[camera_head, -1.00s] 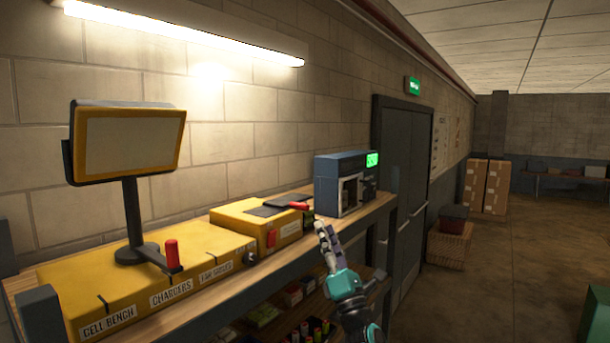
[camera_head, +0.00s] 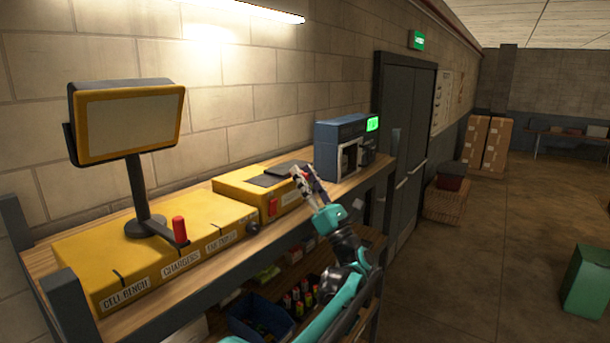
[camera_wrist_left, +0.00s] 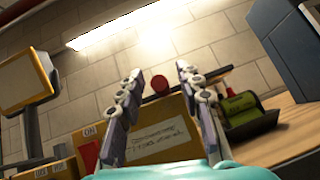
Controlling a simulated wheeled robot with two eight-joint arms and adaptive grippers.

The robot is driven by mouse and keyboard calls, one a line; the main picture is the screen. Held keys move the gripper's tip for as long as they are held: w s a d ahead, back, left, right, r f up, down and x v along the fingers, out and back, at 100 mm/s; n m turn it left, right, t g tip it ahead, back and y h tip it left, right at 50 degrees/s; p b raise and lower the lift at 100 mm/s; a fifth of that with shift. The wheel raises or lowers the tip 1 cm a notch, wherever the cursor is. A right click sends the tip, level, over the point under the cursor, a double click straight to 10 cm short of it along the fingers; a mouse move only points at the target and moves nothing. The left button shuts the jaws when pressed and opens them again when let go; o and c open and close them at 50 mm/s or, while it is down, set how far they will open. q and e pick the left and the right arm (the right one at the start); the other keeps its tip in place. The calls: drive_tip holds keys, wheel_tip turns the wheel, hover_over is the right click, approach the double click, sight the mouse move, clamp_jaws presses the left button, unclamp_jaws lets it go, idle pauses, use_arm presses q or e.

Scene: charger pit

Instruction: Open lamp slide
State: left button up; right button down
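The yellow box (camera_head: 238,190) on the bench has a dark flat plate (camera_head: 270,179) on top. In the left wrist view, the box front (camera_wrist_left: 170,150) carries a handwritten label. A round red knob (camera_wrist_left: 160,85) shows there between and beyond my fingers, at the end of a dark bar. My left gripper (camera_head: 302,174) is at the box's right end; its fingers are spread and empty, also in the left wrist view (camera_wrist_left: 159,72). No contact with the knob is visible. My right gripper is out of view.
A longer yellow bench unit (camera_head: 150,255) with a red-handled lever (camera_head: 180,230) and a tilted yellow panel (camera_head: 130,122) stands left. A blue-grey machine (camera_head: 338,150) stands behind my gripper. A green item (camera_wrist_left: 240,103) lies right of the fingers. Shelves below hold bins.

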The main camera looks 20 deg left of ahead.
use_arm(q)
clamp_jaws()
drive_tip(key=shift+s+a, duration=0.15)
drive_tip(key=shift+s, duration=0.2)
drive_tip(key=s, duration=0.1)
drive_tip(key=s+a+b, duration=0.1)
drive_tip(key=s, duration=0.1)
drive_tip(key=s+a+b, duration=0.1)
drive_tip(key=s, duration=0.1)
drive_tip(key=shift+s, duration=0.25)
drive_tip(key=shift+w+d, duration=0.1)
unclamp_jaws()
